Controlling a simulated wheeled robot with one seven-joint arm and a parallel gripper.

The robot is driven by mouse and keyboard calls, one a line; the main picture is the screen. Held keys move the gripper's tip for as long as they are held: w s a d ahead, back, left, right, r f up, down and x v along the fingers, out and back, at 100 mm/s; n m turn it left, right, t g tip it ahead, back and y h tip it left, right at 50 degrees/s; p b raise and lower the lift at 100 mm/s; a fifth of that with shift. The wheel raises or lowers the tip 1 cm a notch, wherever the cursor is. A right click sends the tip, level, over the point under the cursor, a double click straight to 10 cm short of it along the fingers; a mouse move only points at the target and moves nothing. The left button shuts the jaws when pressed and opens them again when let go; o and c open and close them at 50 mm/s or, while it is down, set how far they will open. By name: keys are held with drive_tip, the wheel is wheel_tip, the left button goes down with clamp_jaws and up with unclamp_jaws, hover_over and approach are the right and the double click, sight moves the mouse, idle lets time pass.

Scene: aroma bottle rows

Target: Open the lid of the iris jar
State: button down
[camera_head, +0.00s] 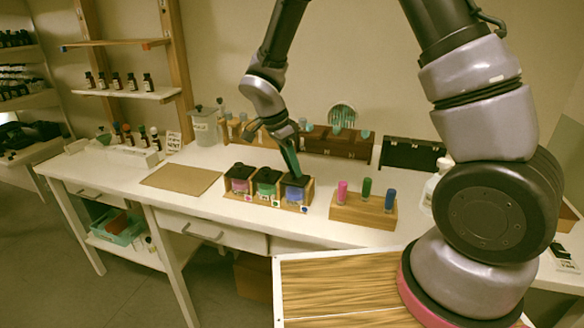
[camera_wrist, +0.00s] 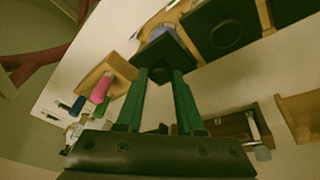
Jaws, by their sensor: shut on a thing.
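Three jars with black square lids stand in a row in a wooden holder (camera_head: 262,201): a pink jar (camera_head: 239,186), a green jar (camera_head: 266,190) and a blue-violet jar (camera_head: 295,194) at the right end. I cannot read their labels, so I cannot tell by name which is iris. My gripper (camera_head: 293,173) points down onto the blue-violet jar.
A wooden block (camera_head: 362,213) with pink, green and blue vials stands just right of the jars. A brown mat (camera_head: 181,179) lies left. Dark wooden racks (camera_head: 336,148) and a black case (camera_head: 410,154) stand behind.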

drive_tip(key=w+g, duration=0.1)
drive_tip(key=w+r+g+y, duration=0.1)
drive_tip(key=g, duration=0.1)
drive_tip(key=shift+d, duration=0.35)
drive_tip(key=w+g, duration=0.1)
drive_tip(key=g+y, duration=0.1)
drive_tip(key=g, duration=0.1)
drive_tip(key=shift+w+d+r+n+y, duration=0.2)
drive_tip(key=shift+w+d+n+y, duration=0.1)
drive_tip(key=shift+w+d+n, duration=0.1)
drive_tip(key=shift+w+d+f+n+g+y, duration=0.3)
drive_tip(key=shift+w+g, duration=0.3)
drive_tip(key=shift+g, duration=0.6)
drive_tip(key=shift+w+d+f+n+g+y, duration=0.15)
drive_tip(key=shift+w+g+y, duration=0.4)
drive_tip(key=shift+g, duration=0.65)
drive_tip(key=shift+w+d+f+n+g+y, duration=0.15)
drive_tip(key=shift+w+d+n+g+y, duration=0.15)
drive_tip(key=shift+w+g, duration=0.65)
drive_tip(key=shift+s+g, duration=0.25)
drive_tip(key=shift+g, duration=0.1)
drive_tip(key=c, duration=0.5)
unclamp_jaws()
drive_tip(key=shift+w, duration=0.1)
drive_tip(key=shift+v, duration=3.7)
